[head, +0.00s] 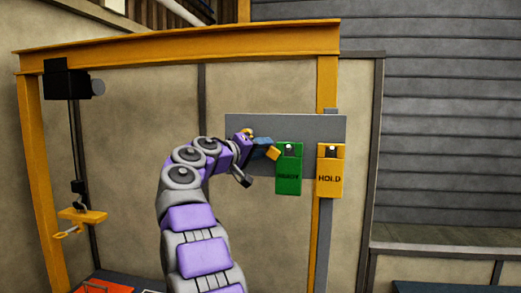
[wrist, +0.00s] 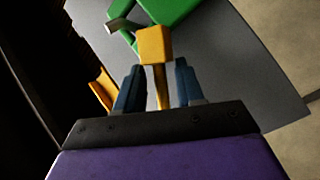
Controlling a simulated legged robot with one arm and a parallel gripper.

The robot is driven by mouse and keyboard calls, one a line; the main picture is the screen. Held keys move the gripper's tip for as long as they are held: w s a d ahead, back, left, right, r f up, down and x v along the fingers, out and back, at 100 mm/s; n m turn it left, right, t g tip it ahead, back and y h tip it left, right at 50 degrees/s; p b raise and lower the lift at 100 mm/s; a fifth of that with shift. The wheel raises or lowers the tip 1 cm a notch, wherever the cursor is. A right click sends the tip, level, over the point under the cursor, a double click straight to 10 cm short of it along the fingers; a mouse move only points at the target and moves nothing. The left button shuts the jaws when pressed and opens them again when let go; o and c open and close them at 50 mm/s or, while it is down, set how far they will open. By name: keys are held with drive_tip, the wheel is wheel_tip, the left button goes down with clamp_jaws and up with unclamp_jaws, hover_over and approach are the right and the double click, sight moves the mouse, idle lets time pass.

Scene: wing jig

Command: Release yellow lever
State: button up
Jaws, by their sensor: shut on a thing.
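The yellow lever shows in the wrist view as a square yellow knob (wrist: 154,45) on a thin stem that runs down between my fingers. In the head view its knob (head: 272,154) shows just left of the green box. My gripper (head: 264,146) is at the lever in front of the grey panel, and its blue fingers stand on both sides of the stem in the wrist view (wrist: 159,72). It is shut on the lever. The exact contact on the stem is hard to see. My gripper and arm hide the lever's base in the head view.
A yellow beam frame (head: 180,48) spans overhead. A yellow hanging piece (head: 82,215) is at the left on a cable below a black unit (head: 66,82).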

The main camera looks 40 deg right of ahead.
clamp_jaws()
drive_tip(key=f+m+y+p, duration=0.1)
drive_tip(key=w+a+f+m+y+p, duration=0.1)
drive_tip(key=m, duration=0.1)
drive_tip(key=shift+w+m, duration=0.15)
drive_tip(key=shift+m, duration=0.15)
idle(0.4)
drive_tip(key=shift+y, duration=0.3)
drive_tip(key=shift+o, duration=2)
unclamp_jaws()
drive_tip(key=shift+f, duration=0.1)
drive_tip(key=o, duration=0.3)
drive_tip(key=shift+w+d, duration=0.1)
drive_tip(key=shift+w, duration=0.05)
drive_tip(key=shift+o, duration=0.2)
